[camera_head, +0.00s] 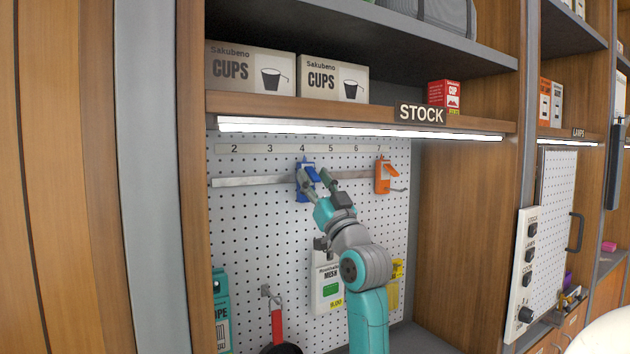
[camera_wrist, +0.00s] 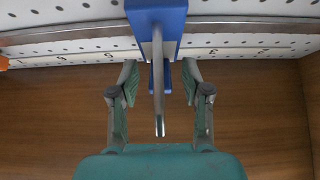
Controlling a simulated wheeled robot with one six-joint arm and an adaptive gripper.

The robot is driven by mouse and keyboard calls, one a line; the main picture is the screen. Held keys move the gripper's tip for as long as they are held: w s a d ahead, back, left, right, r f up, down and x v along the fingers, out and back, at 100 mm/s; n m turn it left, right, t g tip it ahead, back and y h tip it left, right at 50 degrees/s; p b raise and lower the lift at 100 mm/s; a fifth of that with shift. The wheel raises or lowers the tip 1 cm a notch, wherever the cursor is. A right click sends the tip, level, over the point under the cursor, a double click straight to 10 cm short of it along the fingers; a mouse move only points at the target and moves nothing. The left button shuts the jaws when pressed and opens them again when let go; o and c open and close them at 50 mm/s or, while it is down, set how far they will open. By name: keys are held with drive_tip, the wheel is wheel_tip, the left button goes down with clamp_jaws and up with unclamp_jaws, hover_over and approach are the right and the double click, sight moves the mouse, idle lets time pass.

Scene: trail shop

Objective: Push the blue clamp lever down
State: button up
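The blue clamp (camera_head: 302,190) sits on the metal rail just below the number 4 on the pegboard. Its blue lever (camera_head: 313,173) seems to stick out at an angle, partly hidden by my gripper. My gripper (camera_head: 316,180) is right in front of the clamp. In the wrist view the clamp's blue body (camera_wrist: 172,18) is at top centre, with a metal hook (camera_wrist: 158,85) pointing toward me. A narrow blue part shows behind the hook. My gripper (camera_wrist: 160,82) is open, one finger on each side of the hook and blue part, with gaps on both sides.
An orange clamp (camera_head: 383,178) with a hook hangs on the same rail (camera_head: 245,182) near the number 7. Packaged goods (camera_head: 328,285) and a red-handled pan (camera_head: 277,325) hang lower. The STOCK shelf (camera_head: 340,110) with boxes is above. A wooden side wall (camera_head: 455,215) stands at right.

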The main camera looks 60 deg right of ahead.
drive_tip(key=v, duration=1.2)
idle(0.5)
drive_tip(key=shift+s, duration=0.1)
